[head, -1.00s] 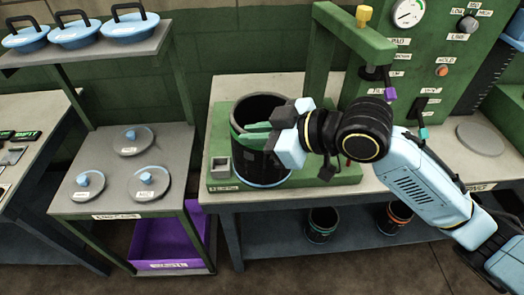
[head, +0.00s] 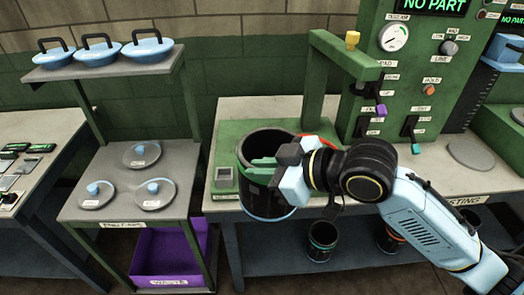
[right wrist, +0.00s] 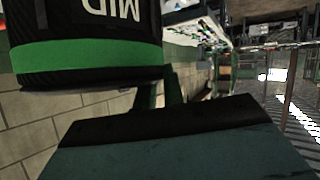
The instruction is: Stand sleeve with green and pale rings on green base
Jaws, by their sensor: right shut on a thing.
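The black sleeve (head: 264,202) has a pale blue ring at its bottom and a green ring near its top. It is upright in the head view, its lower end overlapping the front edge of the bench. In the right wrist view the sleeve (right wrist: 88,55) shows its green ring and the upside-down letters "MID". My right gripper (head: 279,168) is shut on the sleeve's upper right side. The green base (head: 226,192) lies on the bench behind the sleeve, partly hidden by it and my arm. The sleeve appears held in front of the base. My left gripper is not in view.
A green post and arm (head: 318,90) rise behind the base, beside a panel (head: 424,50) reading "NO PART". A sleeve with a green ring (head: 322,240) and one with an orange ring (head: 390,240) stand on the lower shelf. A lid rack (head: 125,225) stands left.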

